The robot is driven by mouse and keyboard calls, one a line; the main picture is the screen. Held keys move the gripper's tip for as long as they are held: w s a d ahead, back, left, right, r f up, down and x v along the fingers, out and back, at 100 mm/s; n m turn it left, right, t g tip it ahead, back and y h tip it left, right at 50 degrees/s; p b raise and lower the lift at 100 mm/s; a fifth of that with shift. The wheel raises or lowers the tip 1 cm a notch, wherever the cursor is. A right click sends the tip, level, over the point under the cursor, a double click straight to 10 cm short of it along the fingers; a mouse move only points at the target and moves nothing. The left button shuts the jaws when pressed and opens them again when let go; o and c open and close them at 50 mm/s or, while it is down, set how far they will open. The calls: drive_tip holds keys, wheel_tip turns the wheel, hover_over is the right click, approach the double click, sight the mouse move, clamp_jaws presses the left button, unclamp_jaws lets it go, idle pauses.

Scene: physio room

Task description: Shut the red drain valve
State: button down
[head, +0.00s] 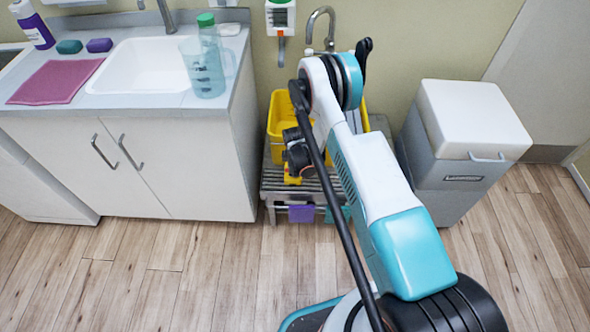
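I cannot make out a red drain valve in the head view. A grey floor unit (455,172) with a white lid and a front handle stands right of my arm, and no valve shows on its visible faces. My arm reaches forward from the lower right towards the slatted stand. Dark parts at its far end (296,152) show above the stand, in front of a yellow tub (277,122). The fingertips are not distinct, so whether my gripper is open or shut cannot be seen. My arm hides part of the stand and tub.
The metal slatted stand (272,183) has cloths hanging in front. A tap (321,20) rises behind. The wooden floor in front is clear.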

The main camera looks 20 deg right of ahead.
sight(295, 179)
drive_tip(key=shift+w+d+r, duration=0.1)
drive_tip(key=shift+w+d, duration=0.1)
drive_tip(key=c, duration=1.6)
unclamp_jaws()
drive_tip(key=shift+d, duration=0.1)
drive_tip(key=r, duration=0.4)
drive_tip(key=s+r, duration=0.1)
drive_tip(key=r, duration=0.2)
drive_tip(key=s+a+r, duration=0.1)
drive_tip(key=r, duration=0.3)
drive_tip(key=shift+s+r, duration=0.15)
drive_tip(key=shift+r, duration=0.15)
